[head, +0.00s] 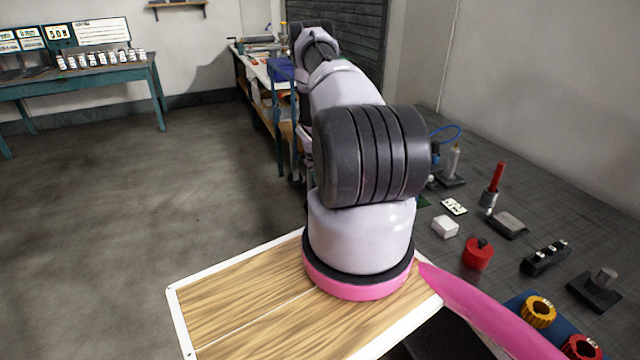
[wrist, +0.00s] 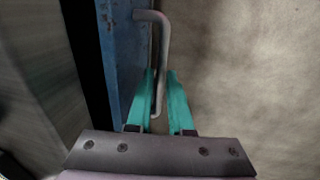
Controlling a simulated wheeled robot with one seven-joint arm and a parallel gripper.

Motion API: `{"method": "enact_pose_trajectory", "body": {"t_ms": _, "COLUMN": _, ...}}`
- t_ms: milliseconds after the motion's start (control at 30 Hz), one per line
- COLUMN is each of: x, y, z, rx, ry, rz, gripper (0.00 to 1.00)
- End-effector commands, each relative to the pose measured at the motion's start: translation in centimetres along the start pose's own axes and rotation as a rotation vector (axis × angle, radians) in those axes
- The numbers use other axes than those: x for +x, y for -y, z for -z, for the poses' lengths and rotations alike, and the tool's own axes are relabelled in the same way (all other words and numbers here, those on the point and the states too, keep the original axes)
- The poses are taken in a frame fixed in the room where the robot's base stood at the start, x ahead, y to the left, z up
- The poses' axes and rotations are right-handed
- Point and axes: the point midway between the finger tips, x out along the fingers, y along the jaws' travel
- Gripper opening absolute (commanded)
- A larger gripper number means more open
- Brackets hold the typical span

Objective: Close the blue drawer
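The blue drawer (wrist: 122,50) shows in the wrist view as a scuffed blue panel left of the fingers. Its grey bar handle (wrist: 164,50) stands off the panel's right side. My gripper (wrist: 161,73) is open, with its two teal fingers on either side of the handle's lower part. The handle lies close to the left finger, with a gap to the right finger; I cannot tell whether it touches. In the head view a blue part, likely the drawer (head: 281,69), juts from the far workbench (head: 254,88), partly behind my arm. My gripper is hidden there.
A dark strip and blurred grey surface lie left of the drawer in the wrist view. A teal table (head: 95,75) with small jars stands at the back left. The floor (head: 160,190) between is clear. A grey worktop (head: 520,170) with several small parts lies at right.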

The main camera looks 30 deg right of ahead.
Motion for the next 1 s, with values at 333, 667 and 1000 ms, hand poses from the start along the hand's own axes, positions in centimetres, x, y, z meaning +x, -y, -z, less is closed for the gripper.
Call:
{"method": "enact_pose_trajectory", "body": {"t_ms": 333, "x": 0.0, "y": 0.0, "z": 0.0, "rx": 0.000, "ry": 0.000, "rz": 0.000, "gripper": 0.45}}
{"method": "enact_pose_trajectory", "body": {"t_ms": 667, "x": -4.3, "y": 0.0, "z": 0.1, "rx": 0.001, "ry": -0.003, "rz": 0.000, "gripper": 0.45}}
{"method": "enact_pose_trajectory", "body": {"t_ms": 1000, "x": -10.0, "y": -0.1, "z": 0.1, "rx": 0.001, "ry": -0.002, "rz": -0.001, "gripper": 0.45}}
